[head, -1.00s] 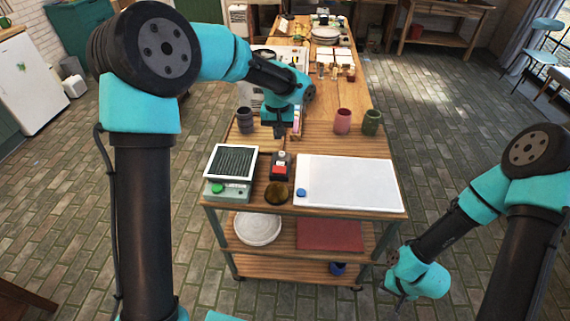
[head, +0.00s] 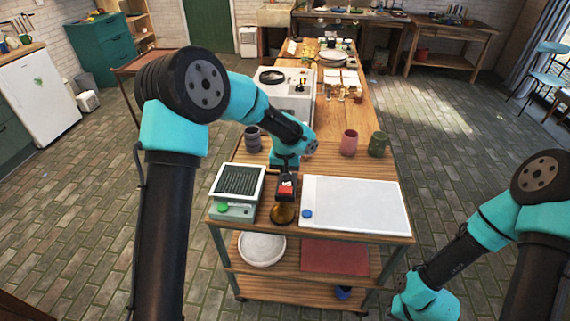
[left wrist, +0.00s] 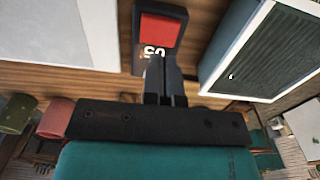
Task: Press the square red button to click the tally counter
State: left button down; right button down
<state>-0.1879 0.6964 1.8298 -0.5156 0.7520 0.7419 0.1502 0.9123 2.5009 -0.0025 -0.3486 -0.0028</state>
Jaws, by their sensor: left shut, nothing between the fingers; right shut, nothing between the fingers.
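The tally counter (head: 286,182) is a small black box with a square red button (head: 287,190), standing on the wooden cart. My left gripper (left wrist: 161,62) is shut and empty. In the left wrist view its fingertips overlap the counter's digit display, just short of the red button (left wrist: 158,31). I cannot tell whether they touch the counter. In the head view my left arm hangs over the counter's far side, and its fingertips are hard to make out there. My right gripper (head: 393,311) is shut at the lower right, beside the cart and away from the counter.
A green scale-like device (head: 233,209) with a dark ribbed top stands left of the counter. A white board (head: 357,204) with a blue knob lies to its right. A round brown-gold object (head: 283,214) sits in front. Pink (head: 348,143) and green (head: 378,144) cups stand behind.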

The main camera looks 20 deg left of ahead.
aim_at(284, 189)
pick_arm(q)
jog(key=shift+f, duration=2.5)
jog(key=shift+s+f, duration=0.2)
jog(key=shift+f, duration=0.9)
jog(key=shift+r, duration=0.1)
notch_tip(284, 189, up, 15)
jog(key=shift+w+r, duration=0.15)
jog(key=shift+w, duration=0.15)
